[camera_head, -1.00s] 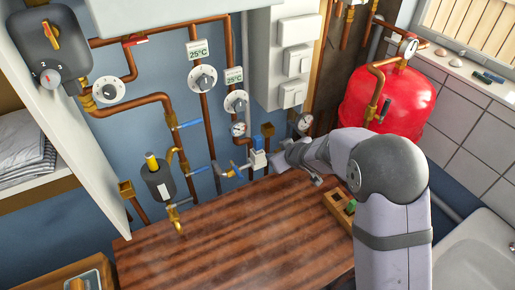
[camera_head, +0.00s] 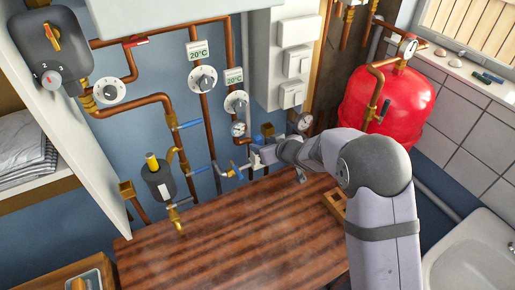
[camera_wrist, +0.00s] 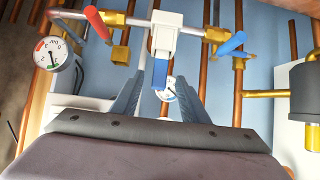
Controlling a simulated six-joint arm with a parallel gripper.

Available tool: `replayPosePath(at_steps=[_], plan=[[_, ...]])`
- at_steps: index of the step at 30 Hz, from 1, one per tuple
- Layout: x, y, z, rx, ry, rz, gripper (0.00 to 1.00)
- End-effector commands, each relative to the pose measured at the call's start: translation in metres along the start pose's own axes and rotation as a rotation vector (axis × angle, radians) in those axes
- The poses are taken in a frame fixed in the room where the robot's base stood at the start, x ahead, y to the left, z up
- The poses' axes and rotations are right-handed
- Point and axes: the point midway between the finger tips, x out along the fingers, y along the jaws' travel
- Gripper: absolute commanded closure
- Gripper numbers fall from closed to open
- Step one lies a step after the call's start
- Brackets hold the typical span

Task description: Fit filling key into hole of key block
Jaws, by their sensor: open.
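The white key block (camera_wrist: 165,38) sits on the pipework between a red-handled and a blue-handled valve in the wrist view. A blue piece, which looks like the filling key (camera_wrist: 160,74), meets the block's near lower side. I cannot tell how deep it sits in the hole, which is hidden. My gripper (camera_wrist: 161,80) is open, with one finger on each side of the blue piece and visible gaps beside it. In the head view, my gripper (camera_head: 268,154) is close against the block (camera_head: 255,159), covering part of it.
A wooden tray (camera_head: 335,205) lies on the brown worktop (camera_head: 225,235), partly hidden by my arm. Copper pipes, gauges and a blue lever (camera_head: 236,172) crowd the block. A red tank (camera_head: 365,105) stands at right. The worktop's middle is clear.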

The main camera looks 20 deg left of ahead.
Motion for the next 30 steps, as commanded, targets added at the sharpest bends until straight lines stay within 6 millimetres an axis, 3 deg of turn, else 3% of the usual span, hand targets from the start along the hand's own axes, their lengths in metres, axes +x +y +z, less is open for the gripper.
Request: replayPosePath(at_steps=[15, 25, 26, 30], plan=[[0.045, 0.0, 0.0, -0.001, -0.002, 0.0, 0.59], [0.05, 0.0, 0.0, 0.0, -0.001, 0.0, 0.59], [0.05, 0.0, 0.0, 0.0, -0.001, 0.0, 0.62], [0.05, 0.0, 0.0, -0.001, -0.001, 0.0, 0.95]])
